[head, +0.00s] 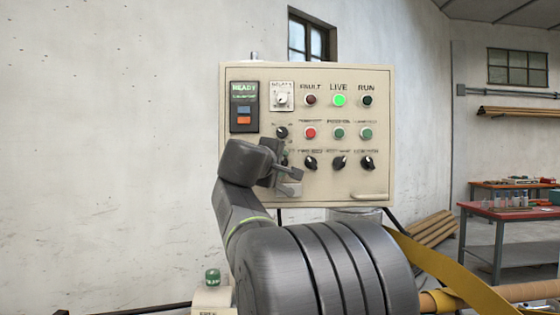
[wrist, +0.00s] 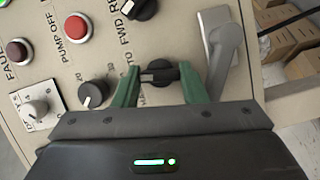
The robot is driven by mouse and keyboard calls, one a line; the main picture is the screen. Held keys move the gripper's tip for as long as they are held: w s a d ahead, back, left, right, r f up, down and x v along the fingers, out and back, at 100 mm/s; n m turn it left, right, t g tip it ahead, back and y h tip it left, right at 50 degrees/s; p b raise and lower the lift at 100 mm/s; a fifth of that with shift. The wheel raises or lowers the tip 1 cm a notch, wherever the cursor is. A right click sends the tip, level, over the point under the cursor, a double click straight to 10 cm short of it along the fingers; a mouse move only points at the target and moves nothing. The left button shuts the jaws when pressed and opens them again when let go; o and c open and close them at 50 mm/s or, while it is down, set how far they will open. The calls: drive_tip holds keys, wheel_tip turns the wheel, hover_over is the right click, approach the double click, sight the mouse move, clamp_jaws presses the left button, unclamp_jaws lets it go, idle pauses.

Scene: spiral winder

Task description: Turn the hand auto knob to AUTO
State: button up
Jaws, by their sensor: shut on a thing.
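In the wrist view, the black selector knob (wrist: 158,74) sits on the cream panel between my gripper's two green fingers (wrist: 158,82). My gripper is shut on this knob, one finger at each end of its bar. The bar lies roughly across the picture between the fingers. Lettering beside the knob is partly covered; "MA" and "TO" show. In the head view, my gripper (head: 288,176) is against the lower left of the control panel (head: 385,120), and my wrist hides most of the held knob.
Close to the gripper in the wrist view are a small black dial (wrist: 94,93), another black selector (wrist: 140,8), a red button (wrist: 77,28) and a grey lever handle (wrist: 225,50). In the head view, the LIVE lamp (head: 339,100) glows green and a display (head: 244,92) reads READY.

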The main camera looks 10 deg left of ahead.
drive_tip(key=m+g+y+p, duration=0.1)
drive_tip(key=m, duration=0.2)
drive_tip(key=shift+m+g+p, duration=0.3)
drive_tip(key=shift+m, duration=0.1)
idle(0.5)
drive_tip(key=o, duration=1)
drive_tip(key=shift+r, duration=0.1)
drive_tip(key=b+v, duration=0.1)
drive_tip(key=v, duration=1.2)
drive_tip(key=shift+s+b, duration=0.3)
drive_tip(key=shift+s, duration=0.1)
drive_tip(key=shift+d, duration=0.1)
drive_tip(key=p+x, duration=0.1)
drive_tip(key=x, duration=1.3)
drive_tip(key=shift+p, duration=0.3)
